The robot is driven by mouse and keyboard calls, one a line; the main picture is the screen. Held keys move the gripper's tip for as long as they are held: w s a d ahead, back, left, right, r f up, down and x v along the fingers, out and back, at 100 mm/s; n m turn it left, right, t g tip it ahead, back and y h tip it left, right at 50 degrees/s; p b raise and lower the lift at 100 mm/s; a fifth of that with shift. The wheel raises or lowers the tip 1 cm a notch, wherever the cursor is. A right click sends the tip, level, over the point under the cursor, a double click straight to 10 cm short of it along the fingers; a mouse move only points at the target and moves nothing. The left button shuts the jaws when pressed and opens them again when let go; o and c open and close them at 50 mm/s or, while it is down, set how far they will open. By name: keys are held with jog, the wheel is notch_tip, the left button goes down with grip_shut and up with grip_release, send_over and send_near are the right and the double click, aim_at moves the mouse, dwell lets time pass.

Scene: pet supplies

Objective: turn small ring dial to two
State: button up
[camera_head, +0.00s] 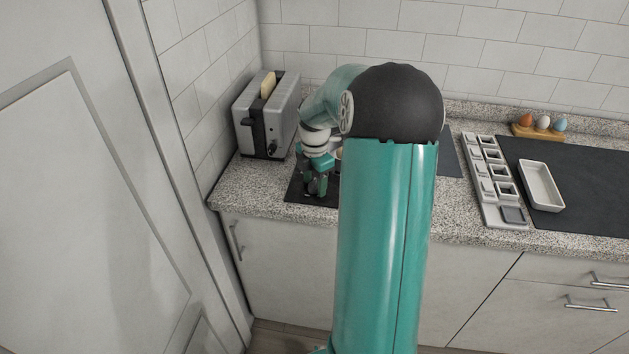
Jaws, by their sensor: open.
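My gripper (317,187) points down over a dark mat or plate (297,193) on the granite counter, just right of the toaster. It is open, and I see nothing between its fingers, though they are small in view. I cannot make out a small ring dial or its number marks. A grey strip (483,204) with several square pieces lies on the counter, along the left edge of a black panel (600,190). I cannot tell whether any piece is a dial. My teal arm hides the middle of the counter between my gripper and the strip.
A grey toaster (284,112) with a bread slice (268,84) stands in the left corner. A white dish (541,187) lies on the black panel. A wooden holder (537,132) with three egg-like objects stands at the back right. A white door (75,200) is close on the left.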

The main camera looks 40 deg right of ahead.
jog(key=c, duration=1)
